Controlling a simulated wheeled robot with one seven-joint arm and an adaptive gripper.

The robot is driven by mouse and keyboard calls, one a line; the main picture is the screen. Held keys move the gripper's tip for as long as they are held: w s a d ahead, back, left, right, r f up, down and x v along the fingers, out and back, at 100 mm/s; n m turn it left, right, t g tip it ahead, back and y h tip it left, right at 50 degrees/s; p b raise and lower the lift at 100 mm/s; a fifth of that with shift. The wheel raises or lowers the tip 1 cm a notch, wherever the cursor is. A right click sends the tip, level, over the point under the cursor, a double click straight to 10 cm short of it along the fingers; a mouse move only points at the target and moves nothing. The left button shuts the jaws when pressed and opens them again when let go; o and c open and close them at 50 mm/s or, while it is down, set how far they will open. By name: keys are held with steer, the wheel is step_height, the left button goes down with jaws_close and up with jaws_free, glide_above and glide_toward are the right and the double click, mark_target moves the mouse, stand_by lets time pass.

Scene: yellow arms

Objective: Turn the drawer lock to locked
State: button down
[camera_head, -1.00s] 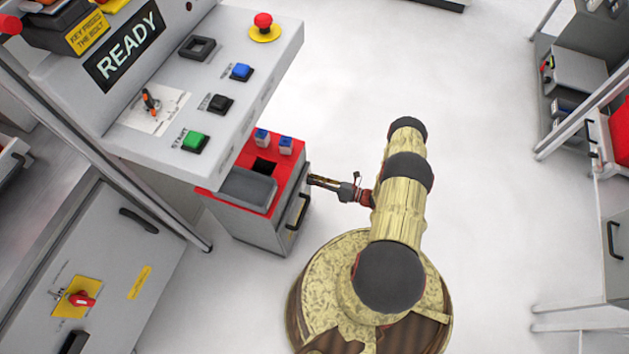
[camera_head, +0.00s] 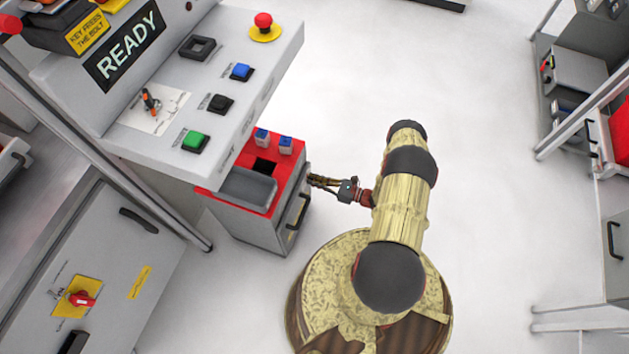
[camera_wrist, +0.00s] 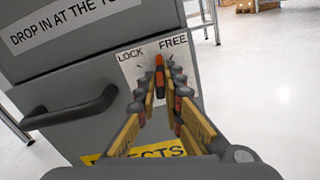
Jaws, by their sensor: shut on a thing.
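The drawer lock's orange-red knob (camera_wrist: 159,61) shows in the wrist view on a white plate marked LOCK at left and FREE at right. My gripper (camera_wrist: 161,84) is shut on the knob, with one yellow finger on each side. The knob's visible end points nearly straight up, between the two words; the fingers hide the rest. The drawer's dark handle (camera_wrist: 68,116) is left of the plate. In the head view my gripper (camera_head: 314,180) is at the right side of the red-topped grey cabinet (camera_head: 238,226), and the lock itself cannot be made out.
A grey console (camera_head: 180,100) with buttons overhangs the cabinet. A grey cabinet with a red rotary switch (camera_head: 82,299) stands at the lower left. The floor to the right is clear up to the racks at the right edge.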

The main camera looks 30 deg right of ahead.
steer(key=n, duration=1.1)
steer(key=shift+s+a, duration=0.1)
steer(key=shift+f+n, duration=0.1)
steer(key=shift+n, duration=0.4)
steer(key=c, duration=2)
jaws_free()
steer(key=shift+o, duration=0.4)
steer(key=v, duration=1.2)
